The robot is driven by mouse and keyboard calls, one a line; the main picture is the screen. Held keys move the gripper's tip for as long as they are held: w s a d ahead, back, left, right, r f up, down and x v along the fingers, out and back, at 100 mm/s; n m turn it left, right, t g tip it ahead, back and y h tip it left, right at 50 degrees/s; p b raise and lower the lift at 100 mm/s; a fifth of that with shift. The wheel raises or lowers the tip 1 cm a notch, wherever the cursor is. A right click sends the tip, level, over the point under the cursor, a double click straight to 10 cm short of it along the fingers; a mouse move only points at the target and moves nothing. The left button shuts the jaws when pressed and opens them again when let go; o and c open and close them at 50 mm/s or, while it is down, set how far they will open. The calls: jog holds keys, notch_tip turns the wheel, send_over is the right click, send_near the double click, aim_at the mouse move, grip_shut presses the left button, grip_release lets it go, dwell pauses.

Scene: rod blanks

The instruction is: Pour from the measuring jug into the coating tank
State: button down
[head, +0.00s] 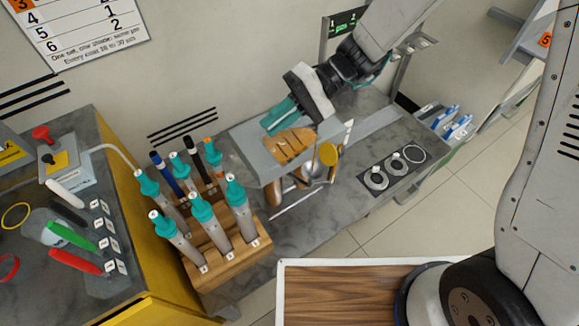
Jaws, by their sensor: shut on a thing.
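My gripper (277,122) has teal fingers and a pale body, and reaches down from the upper right over the marble-topped bench. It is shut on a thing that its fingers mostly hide. An orange-brown streaked piece (289,147) shows just below the fingertips. I cannot tell whether it is the measuring jug, or whether it touches the fingers. A grey box-like thing (247,139) stands under and to the left of the fingers. It may be the coating tank, but no label shows. No pouring stream is visible.
A wooden rack (232,259) holds several grey cylinders with teal tops at the bench's left. A gold-faced round thing (328,154) and brown cylinders stand close to the gripper on the right and below. A dark panel with round dials (391,168) lies right. A yellow-sided cabinet (165,300) stands left.

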jog(key=shift+w+d, duration=0.1)
jog(key=shift+w+d+r+y, duration=0.1)
jog(key=shift+d+r+y, duration=0.05)
jog(key=shift+y, duration=0.15)
jog(key=shift+w+d+r+g+y, duration=0.2)
jog(key=shift+d+g+y, duration=0.2)
dwell(2.4)
jog(key=shift+a, duration=0.1)
dwell(0.5)
jog(key=shift+s+a+f+t+h, duration=0.4)
jog(key=shift+s+a+h, duration=0.1)
jog(key=shift+a+h, duration=0.25)
jog(key=shift+a+f+t+h, duration=0.1)
jog(key=shift+f+t+h, duration=0.1)
jog(key=shift+t+h, duration=0.15)
